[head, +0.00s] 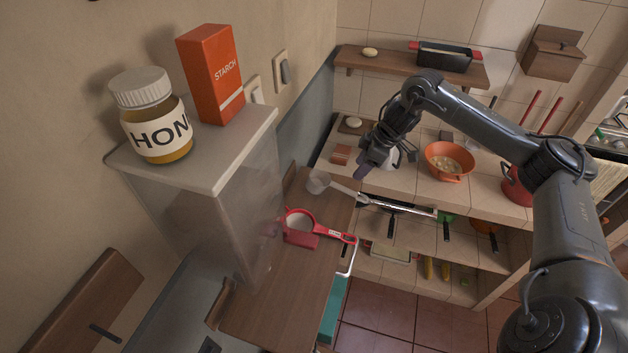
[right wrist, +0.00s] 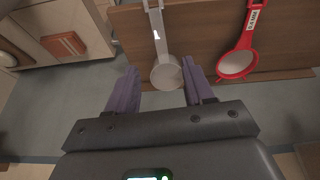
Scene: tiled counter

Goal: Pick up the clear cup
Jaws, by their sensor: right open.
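The clear cup (head: 318,182) is a small, pale, see-through scoop with a long handle at the far end of the wooden counter. In the right wrist view the cup (right wrist: 167,76) shows between my fingertips in the picture, its handle running up and away. My right gripper (head: 366,168) is open and empty, to the right of the cup and apart from it in the head view. Its two purple fingers (right wrist: 160,72) also show in the right wrist view. My left gripper is not in view.
A red strainer (head: 300,222) lies near the cup on the wooden counter (head: 275,310). A honey jar (head: 150,115) and starch box (head: 211,75) stand on the cabinet at left. An orange bowl (head: 449,161) is on the tiled counter (head: 405,182). The counter's near part is clear.

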